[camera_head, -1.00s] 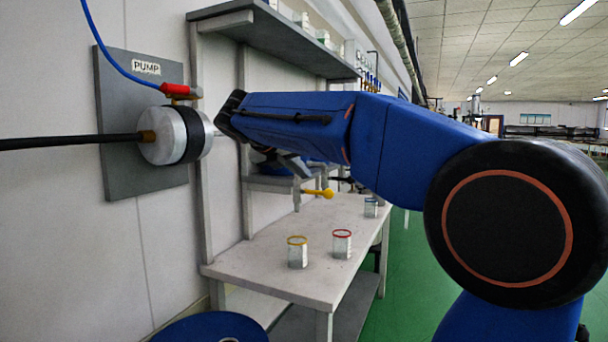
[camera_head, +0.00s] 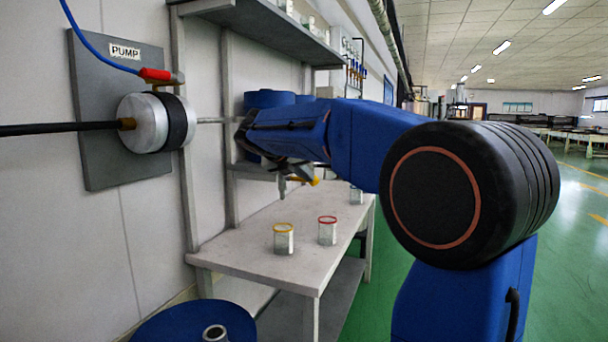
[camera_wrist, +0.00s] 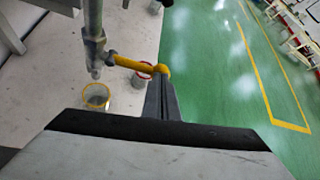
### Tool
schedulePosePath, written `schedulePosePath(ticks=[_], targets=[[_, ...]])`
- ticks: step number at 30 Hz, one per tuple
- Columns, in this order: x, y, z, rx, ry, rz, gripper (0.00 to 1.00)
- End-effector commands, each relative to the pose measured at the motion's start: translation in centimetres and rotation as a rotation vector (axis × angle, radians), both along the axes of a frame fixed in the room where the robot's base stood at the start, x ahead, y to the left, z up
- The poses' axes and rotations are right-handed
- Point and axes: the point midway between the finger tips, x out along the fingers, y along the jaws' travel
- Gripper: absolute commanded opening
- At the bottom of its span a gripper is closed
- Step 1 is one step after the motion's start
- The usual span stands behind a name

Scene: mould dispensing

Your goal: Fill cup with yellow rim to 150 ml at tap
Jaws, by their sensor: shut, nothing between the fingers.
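The cup with the yellow rim (camera_head: 284,240) stands upright on the white table; it also shows in the wrist view (camera_wrist: 96,97), near the spout end. Its fill level cannot be told. The tap's grey spout (camera_head: 282,187) hangs above the table; in the wrist view the tap (camera_wrist: 94,45) has a yellow lever (camera_wrist: 135,65) reaching right to a round knob. My gripper (camera_wrist: 162,84) is shut and empty, its tips close by the knob; contact cannot be told. In the head view my gripper (camera_head: 298,172) partly covers the lever.
A red-rimmed cup (camera_head: 327,232) stands right of the yellow-rimmed one, and another cup (camera_head: 356,196) farther back. A shelf (camera_head: 262,35) hangs above the table (camera_head: 245,252). A pump (camera_head: 150,122) is on the left wall. Green floor is open at right.

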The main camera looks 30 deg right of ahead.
Motion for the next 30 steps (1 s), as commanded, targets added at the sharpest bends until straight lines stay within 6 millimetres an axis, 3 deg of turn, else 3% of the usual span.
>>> schedulePosePath(ticks=[17, 30], targets=[[-0.2, -0.1, -0.7, 0.051, -0.064, 0.001, 0.0], [-0.6, -0.4, -2.9, 0.216, -0.277, -0.002, 0.0]])
